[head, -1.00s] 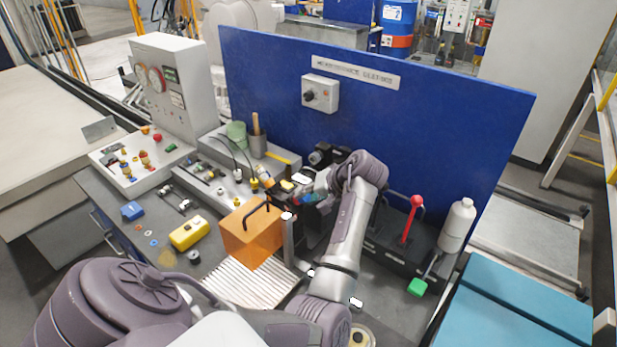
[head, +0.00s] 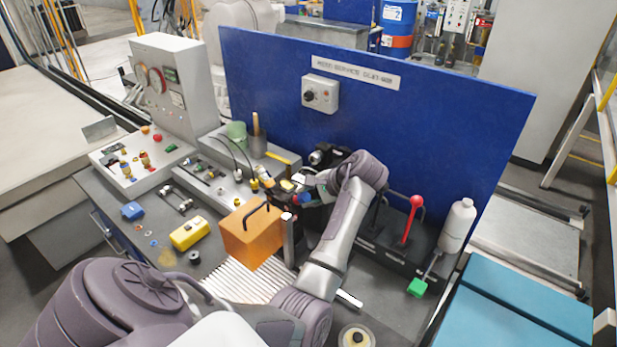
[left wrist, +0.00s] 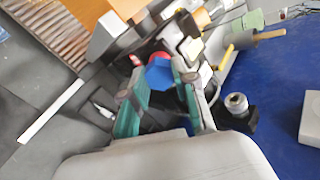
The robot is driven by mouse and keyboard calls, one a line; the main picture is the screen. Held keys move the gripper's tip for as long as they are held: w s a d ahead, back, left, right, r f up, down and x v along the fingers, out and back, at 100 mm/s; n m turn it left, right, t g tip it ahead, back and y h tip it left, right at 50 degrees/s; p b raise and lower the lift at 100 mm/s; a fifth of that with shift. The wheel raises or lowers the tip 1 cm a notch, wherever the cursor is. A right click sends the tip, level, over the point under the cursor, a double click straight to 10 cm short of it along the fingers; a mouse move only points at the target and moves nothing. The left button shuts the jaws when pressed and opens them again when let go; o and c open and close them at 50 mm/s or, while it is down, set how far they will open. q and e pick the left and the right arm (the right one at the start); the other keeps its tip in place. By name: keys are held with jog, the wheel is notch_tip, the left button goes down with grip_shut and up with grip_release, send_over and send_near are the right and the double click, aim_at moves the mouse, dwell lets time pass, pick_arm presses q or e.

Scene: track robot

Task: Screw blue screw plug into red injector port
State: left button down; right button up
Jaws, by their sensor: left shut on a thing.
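The blue screw plug (left wrist: 158,74) is between the teal-lined fingers of my left gripper (left wrist: 162,82) in the left wrist view. The gripper is shut on it. The red injector port (left wrist: 157,56) shows just beyond the plug, partly hidden by it; I cannot tell whether they touch or are engaged. In the head view my left gripper (head: 306,190) is at the back middle of the bench, just right of the orange box. The plug and port are small and partly covered by the gripper there. My right gripper is not in view.
An orange box (head: 252,240) with a black handle stands close left of my gripper. A red-knobbed lever (head: 411,220) and white bottle (head: 457,225) stand to the right. A yellow case (head: 189,233) lies left. The blue panel (head: 430,130) rises behind.

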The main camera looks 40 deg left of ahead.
pick_arm(q)
jog(key=shift+m, duration=1.1)
jog(key=m, duration=0.4)
jog(key=shift+a+m, duration=0.1)
jog(key=shift+m, duration=0.2)
jog(key=m, duration=0.7)
jog(key=shift+m, duration=0.3)
jog(key=c, duration=0.7)
grip_release()
jog(key=shift+c, duration=0.2)
